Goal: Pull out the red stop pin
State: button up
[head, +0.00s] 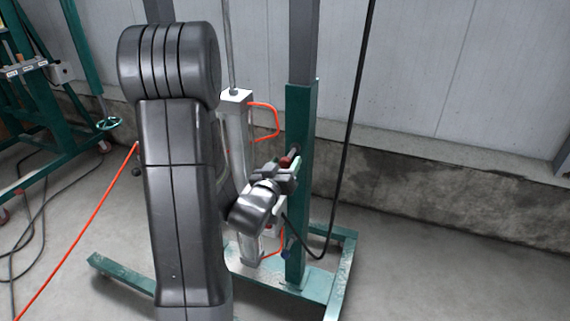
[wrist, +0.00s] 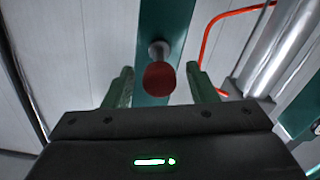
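The red stop pin (wrist: 159,79) shows in the wrist view as a round red knob on a metal shank, set in the green post (wrist: 166,22). In the head view the red knob (head: 286,161) is small, on the green post (head: 300,200). My gripper (wrist: 158,82) is open, with one green finger on each side of the knob and a gap to both. In the head view my gripper (head: 288,170) is at the post, just by the knob. Whether the fingertips reach past the knob is hard to tell.
A white pneumatic cylinder (head: 238,140) with an orange hose (head: 277,120) stands left of the post, partly behind my arm. A black cable (head: 352,120) hangs right of the post. The green base (head: 340,285) is on the floor. The floor at right (head: 440,270) is clear.

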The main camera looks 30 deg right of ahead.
jog(key=b+v, duration=0.1)
jog(key=v, duration=1.2)
jog(key=shift+s+a+b, duration=0.2)
jog(key=shift+a+b, duration=0.05)
jog(key=shift+b, duration=0.15)
jog(key=shift+w+d, duration=0.1)
jog(key=p+x, duration=0.2)
jog(key=x, duration=1.2)
jog(key=shift+w+d, duration=0.25)
jog(key=shift+d, duration=0.05)
jog(key=shift+s+a, duration=0.1)
